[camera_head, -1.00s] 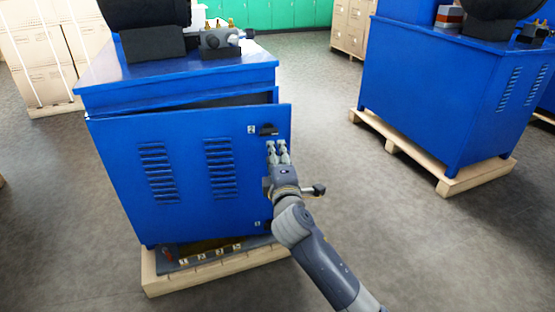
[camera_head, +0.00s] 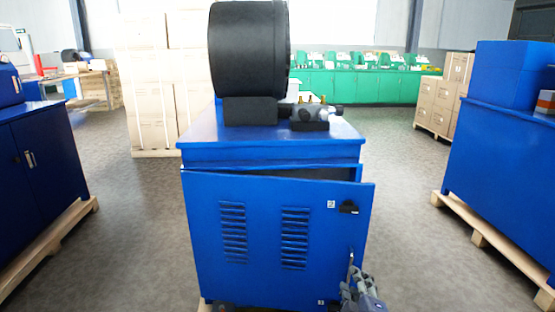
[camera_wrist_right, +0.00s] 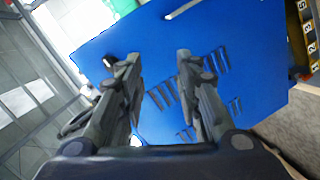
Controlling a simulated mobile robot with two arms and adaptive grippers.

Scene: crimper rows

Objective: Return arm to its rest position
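My right gripper (camera_head: 358,278) is at the lower right of the blue cabinet door (camera_head: 265,245), near the door's right edge. In the right wrist view my right gripper (camera_wrist_right: 158,58) has its two fingers spread with nothing between them. The louvred blue door (camera_wrist_right: 225,45) fills the space beyond the fingertips. Whether a finger touches the door cannot be told. The door stands slightly ajar, with a dark gap along its top. Most of my right arm is below the head view's lower edge. My left gripper is not in view.
Other blue cabinets stand at left (camera_head: 45,160) and right (camera_head: 500,165) on wooden pallets. Grey floor is free on both sides. Stacked boxes (camera_head: 160,90) stand behind.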

